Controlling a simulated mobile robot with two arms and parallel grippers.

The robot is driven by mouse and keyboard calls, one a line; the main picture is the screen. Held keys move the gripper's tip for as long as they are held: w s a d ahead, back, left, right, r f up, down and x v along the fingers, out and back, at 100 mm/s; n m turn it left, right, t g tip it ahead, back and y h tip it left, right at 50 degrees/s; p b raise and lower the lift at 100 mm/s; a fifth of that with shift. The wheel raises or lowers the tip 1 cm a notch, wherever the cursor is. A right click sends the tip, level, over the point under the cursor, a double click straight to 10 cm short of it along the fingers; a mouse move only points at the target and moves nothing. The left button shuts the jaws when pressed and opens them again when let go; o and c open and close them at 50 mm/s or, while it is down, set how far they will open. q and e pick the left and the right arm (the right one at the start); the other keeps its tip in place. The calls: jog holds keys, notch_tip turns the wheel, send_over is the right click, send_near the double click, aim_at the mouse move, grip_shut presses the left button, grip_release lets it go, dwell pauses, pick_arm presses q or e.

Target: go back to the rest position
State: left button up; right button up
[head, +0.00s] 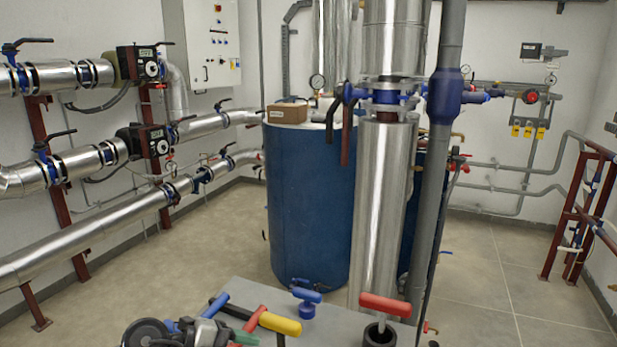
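Neither of my grippers shows in the head view, and I see no part of my arms that I can be sure of. A grey tabletop (345,326) is at the bottom middle, cut off by the lower edge. On it are a red T-handle (385,305) over a dark round socket, a blue valve-like piece (305,300), a yellow handle (278,323), a slim red handle (255,318) and an angle-grinder-like tool (145,333). The tools at the lower left overlap, and their lower parts are out of the picture.
A blue tank (305,200) stands behind the table, with a brown box (287,112) on top. A silver vertical pipe (378,220) and a grey pipe (432,180) stand close behind the table. Silver pipes (90,240) line the left wall. Floor (480,270) is clear at right.

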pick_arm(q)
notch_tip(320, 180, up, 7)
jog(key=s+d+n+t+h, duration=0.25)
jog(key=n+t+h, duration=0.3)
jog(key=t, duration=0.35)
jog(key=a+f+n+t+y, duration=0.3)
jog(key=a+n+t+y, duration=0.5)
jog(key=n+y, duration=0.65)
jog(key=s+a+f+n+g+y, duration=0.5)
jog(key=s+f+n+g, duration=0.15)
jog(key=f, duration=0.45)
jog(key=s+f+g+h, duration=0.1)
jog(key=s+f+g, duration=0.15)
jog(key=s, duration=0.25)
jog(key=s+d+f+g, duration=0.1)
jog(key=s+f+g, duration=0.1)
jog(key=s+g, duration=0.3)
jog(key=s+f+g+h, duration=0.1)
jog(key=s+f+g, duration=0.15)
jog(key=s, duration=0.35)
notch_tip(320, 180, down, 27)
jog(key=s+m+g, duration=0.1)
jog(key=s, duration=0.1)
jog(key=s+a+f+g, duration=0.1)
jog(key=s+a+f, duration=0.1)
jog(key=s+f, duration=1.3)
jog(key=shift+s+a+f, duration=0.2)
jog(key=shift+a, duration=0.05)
